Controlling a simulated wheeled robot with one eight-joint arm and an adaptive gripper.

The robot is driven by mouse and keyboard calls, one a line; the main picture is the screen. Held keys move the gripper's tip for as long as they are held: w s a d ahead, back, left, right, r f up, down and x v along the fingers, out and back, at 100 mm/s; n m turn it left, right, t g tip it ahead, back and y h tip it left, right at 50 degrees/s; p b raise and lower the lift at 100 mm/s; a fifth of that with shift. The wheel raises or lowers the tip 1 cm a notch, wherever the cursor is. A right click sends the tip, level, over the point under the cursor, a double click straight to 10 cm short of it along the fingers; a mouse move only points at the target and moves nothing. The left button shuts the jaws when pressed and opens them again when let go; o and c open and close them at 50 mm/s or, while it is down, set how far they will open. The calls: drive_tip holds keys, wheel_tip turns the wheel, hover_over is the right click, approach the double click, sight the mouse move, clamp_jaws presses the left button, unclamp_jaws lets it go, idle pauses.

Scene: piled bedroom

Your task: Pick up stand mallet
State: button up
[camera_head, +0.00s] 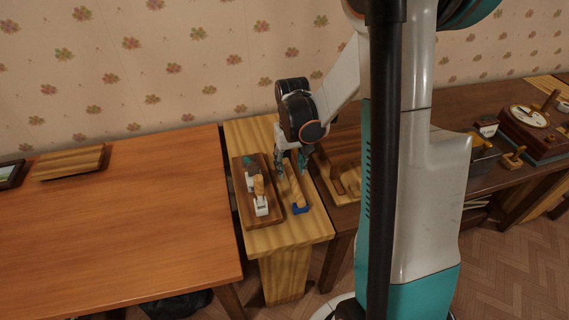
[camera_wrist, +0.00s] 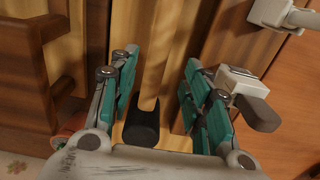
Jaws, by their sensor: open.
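The mallet (camera_wrist: 153,55) shows in the wrist view as a pale wooden rod with a black end piece (camera_wrist: 142,125). It lies between the two teal fingers of my gripper (camera_wrist: 160,75), which are open with gaps on both sides. In the head view, my gripper (camera_head: 291,166) points down over the narrow light wood stand (camera_head: 285,240). A pale wooden rod (camera_head: 297,190) with a blue end piece lies below it, seemingly the same mallet. Its far end is hidden by my gripper.
A brown tray (camera_head: 243,211) with white-and-grey items lies close left; one white item (camera_wrist: 245,82) is beside a finger in the wrist view. A dark wooden rack (camera_head: 340,172) stands close right. The orange table (camera_head: 120,220) is mostly bare, with a wooden board (camera_head: 70,163).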

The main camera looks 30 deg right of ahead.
sight(292, 176)
drive_tip(key=f+b, duration=0.1)
drive_tip(key=f, duration=0.1)
drive_tip(key=f+b, duration=0.1)
drive_tip(key=f, duration=0.1)
drive_tip(key=f+b, duration=0.1)
drive_tip(key=f, duration=0.1)
drive_tip(key=shift+s+d+f, duration=0.1)
drive_tip(key=shift+s+f, duration=0.15)
drive_tip(key=shift+s, duration=0.05)
clamp_jaws()
drive_tip(key=shift+r, duration=0.1)
